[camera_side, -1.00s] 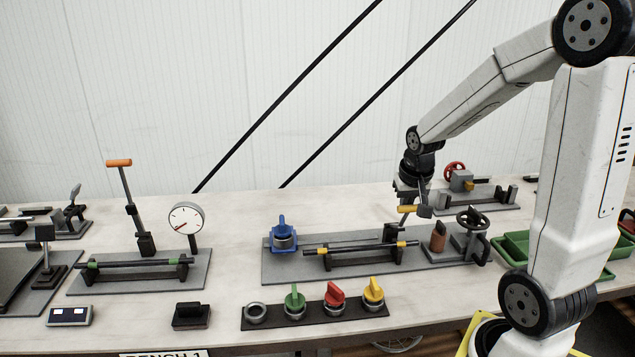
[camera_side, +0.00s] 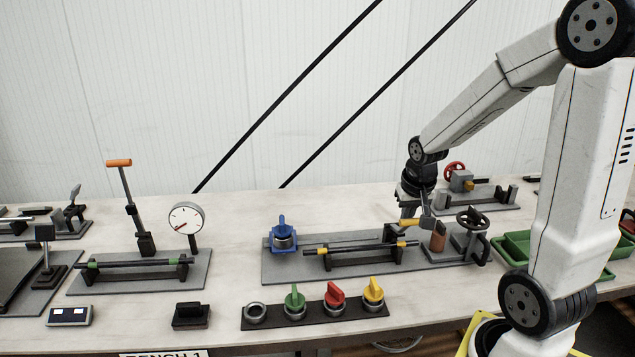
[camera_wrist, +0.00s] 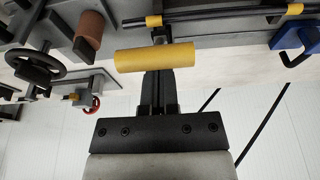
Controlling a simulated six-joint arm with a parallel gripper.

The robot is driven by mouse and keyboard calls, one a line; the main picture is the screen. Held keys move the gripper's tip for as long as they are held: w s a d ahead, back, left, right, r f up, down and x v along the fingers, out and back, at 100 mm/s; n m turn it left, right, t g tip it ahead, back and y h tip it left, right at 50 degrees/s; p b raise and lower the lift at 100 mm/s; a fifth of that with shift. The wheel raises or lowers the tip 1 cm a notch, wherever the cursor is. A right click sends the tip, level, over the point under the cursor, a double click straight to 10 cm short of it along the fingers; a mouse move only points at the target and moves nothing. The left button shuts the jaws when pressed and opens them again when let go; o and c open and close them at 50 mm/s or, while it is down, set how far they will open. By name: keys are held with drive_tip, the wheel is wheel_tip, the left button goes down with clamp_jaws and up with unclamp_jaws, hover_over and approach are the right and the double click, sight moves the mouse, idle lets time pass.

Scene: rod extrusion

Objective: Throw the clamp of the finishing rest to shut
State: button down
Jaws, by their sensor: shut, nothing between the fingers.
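The finishing rest stands on the long grey plate (camera_side: 290,270) in the middle of the bench, with a dark rod (camera_side: 365,247) with yellow bands lying across its supports. The clamp's lever has a yellow handle (camera_side: 409,223), low over the right end of the rod. In the wrist view the handle (camera_wrist: 155,57) lies crosswise just beyond my fingers. My gripper (camera_side: 408,213) is shut and empty, right at the handle; its fingers (camera_wrist: 160,78) seem to touch it, but the handle hides the tips. The clamp's base is mostly hidden.
Coloured knobs (camera_side: 334,296) stand in front. A similar rest with an orange-handled lever (camera_side: 119,163) stands left. Bare bench lies between them.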

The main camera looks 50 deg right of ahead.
drive_tip(key=shift+w+d, duration=0.15)
idle(0.4)
drive_tip(key=shift+w+d+r, duration=0.15)
drive_tip(key=shift+w+d, duration=0.1)
drive_tip(key=shift+r, duration=0.15)
drive_tip(key=shift+v, duration=3.4)
